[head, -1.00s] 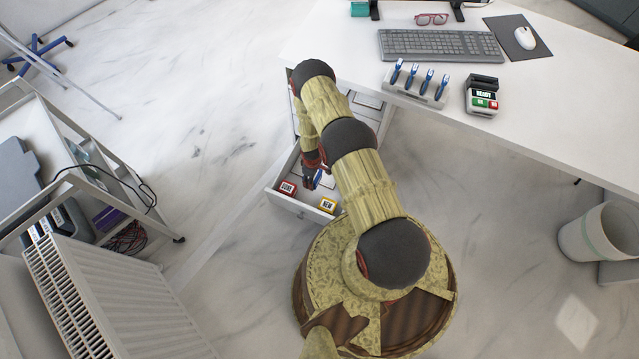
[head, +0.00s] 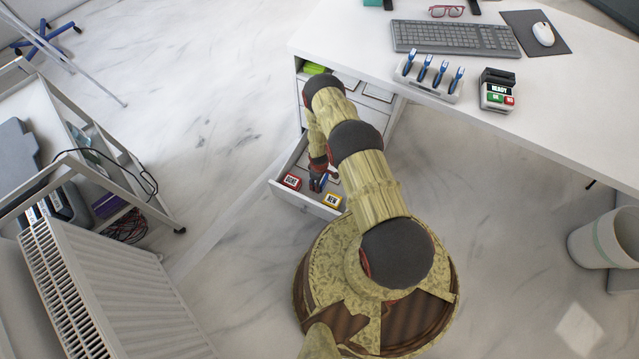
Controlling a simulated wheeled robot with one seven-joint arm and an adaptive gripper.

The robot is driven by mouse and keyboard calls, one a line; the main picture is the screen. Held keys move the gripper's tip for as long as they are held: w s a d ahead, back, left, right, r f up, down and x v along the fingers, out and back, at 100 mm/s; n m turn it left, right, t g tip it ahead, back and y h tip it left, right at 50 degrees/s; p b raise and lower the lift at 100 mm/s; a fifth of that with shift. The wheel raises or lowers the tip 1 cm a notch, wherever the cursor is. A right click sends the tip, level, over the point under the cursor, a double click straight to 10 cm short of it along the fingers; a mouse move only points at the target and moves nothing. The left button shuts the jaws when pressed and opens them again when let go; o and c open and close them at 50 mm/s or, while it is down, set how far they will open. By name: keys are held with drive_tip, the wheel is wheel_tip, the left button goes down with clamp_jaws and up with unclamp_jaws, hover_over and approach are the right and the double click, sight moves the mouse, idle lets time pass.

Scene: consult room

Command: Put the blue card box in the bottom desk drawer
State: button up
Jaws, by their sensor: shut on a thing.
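The bottom desk drawer (head: 286,193) is pulled out below the left end of the desk. A red-sided box (head: 292,181) and a yellow-sided box (head: 332,200) with white labels sit near its front. My gripper (head: 319,185) points down at the drawer, between and a little behind these two boxes. It is shut on the blue card box (head: 324,181), of which only a small blue patch shows beside the dark fingers. My arm and fingers hide most of it. I cannot tell whether it touches the drawer floor.
The white desk (head: 400,85) overhangs at the right, with a keyboard (head: 455,38), a pen rack (head: 433,80) and a card terminal (head: 497,92). A trolley (head: 110,150) and a radiator (head: 120,290) stand at the left. A bin (head: 605,238) is at the right. The floor left of the drawer is clear.

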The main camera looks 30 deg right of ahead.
drive_tip(key=shift+f+b, duration=0.95)
drive_tip(key=shift+f, duration=0.75)
drive_tip(key=shift+f, duration=0.2)
drive_tip(key=o, duration=1.3)
drive_tip(key=shift+o, duration=0.7)
drive_tip(key=shift+r, duration=0.1)
